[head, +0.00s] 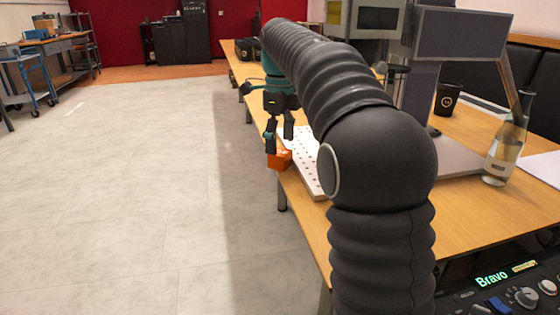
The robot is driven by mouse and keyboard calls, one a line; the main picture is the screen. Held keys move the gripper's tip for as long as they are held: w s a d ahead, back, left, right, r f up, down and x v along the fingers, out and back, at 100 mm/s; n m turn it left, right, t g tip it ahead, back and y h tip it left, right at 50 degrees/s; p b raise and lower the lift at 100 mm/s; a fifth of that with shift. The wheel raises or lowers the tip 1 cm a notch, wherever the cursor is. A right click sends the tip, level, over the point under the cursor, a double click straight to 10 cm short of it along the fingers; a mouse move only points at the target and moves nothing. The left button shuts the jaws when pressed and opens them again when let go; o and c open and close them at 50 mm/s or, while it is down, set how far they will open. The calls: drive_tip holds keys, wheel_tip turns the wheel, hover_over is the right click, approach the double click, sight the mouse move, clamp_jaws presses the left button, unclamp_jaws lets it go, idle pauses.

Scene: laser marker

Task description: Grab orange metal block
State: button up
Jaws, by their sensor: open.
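The orange metal block (279,160) is at the left edge of the white perforated plate (314,182), near the table's left edge. My gripper (279,145) points down just above the block, its two fingers apart. One fingertip comes down close to the block's left side in the picture; I cannot tell whether it touches. My dark, ribbed arm hides part of the plate and the table behind it.
The wooden table (472,224) carries a grey machine (458,35), a black cup (447,99) and a glass bottle (504,145) on the right. A control panel (505,290) is at the lower right. The floor (130,190) on the left is clear.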

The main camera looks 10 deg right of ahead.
sight(280, 152)
wheel_tip(280, 152, down, 4)
drive_tip(key=shift+r+b, duration=0.2)
drive_tip(key=shift+b, duration=0.1)
drive_tip(key=c, duration=1.4)
drive_tip(key=shift+r, duration=0.2)
